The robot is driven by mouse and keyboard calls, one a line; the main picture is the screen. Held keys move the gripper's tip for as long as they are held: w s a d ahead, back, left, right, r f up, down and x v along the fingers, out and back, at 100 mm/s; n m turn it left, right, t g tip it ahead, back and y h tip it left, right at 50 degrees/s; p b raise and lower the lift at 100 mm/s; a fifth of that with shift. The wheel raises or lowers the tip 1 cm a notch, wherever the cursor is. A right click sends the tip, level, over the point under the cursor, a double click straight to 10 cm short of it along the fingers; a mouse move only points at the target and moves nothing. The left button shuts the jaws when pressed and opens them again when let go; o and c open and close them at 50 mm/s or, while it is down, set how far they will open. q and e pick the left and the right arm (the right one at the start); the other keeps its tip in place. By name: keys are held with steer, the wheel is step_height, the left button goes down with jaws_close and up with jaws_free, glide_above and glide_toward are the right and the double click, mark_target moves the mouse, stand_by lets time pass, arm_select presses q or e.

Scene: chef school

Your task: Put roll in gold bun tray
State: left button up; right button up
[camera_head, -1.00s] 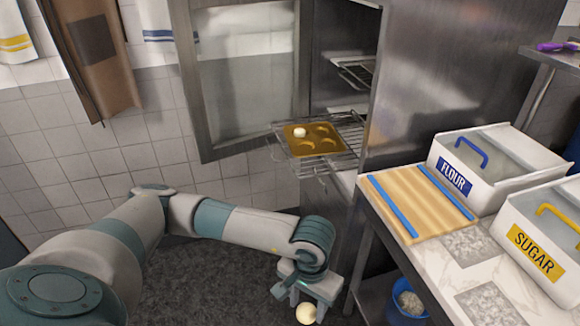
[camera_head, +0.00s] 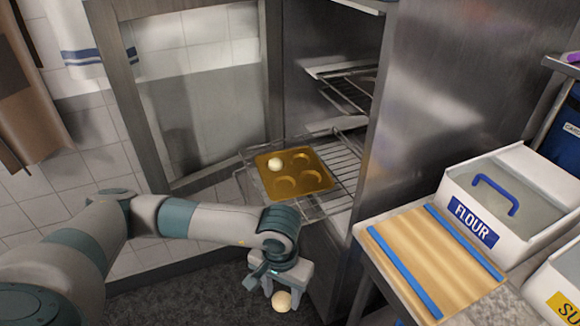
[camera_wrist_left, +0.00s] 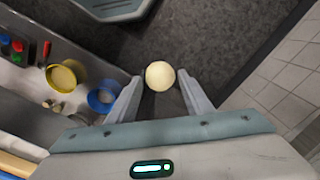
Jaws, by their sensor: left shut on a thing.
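My left gripper (camera_head: 281,292) is shut on a pale round roll (camera_head: 282,301), held in the air below and in front of the oven rack. The roll also shows between the fingertips in the left wrist view (camera_wrist_left: 160,75). The gold bun tray (camera_head: 312,184) lies on the pulled-out wire rack, with several round hollows. One pale roll (camera_head: 275,164) sits in its far left hollow; the other hollows look empty. My right gripper is not in view.
The oven door (camera_head: 190,110) stands open at left of the rack (camera_head: 347,165). At right, a counter holds a wooden board with blue strips (camera_head: 432,262) and a flour bin (camera_head: 500,200). In the left wrist view, a shelf holds a blue bowl (camera_wrist_left: 103,97) and a yellow bowl (camera_wrist_left: 62,78).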

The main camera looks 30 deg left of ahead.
arm_select(q)
steer(key=shift+w+a, duration=0.1)
steer(key=shift+w, duration=0.05)
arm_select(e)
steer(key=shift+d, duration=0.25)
arm_select(q)
steer(key=shift+r, duration=0.1)
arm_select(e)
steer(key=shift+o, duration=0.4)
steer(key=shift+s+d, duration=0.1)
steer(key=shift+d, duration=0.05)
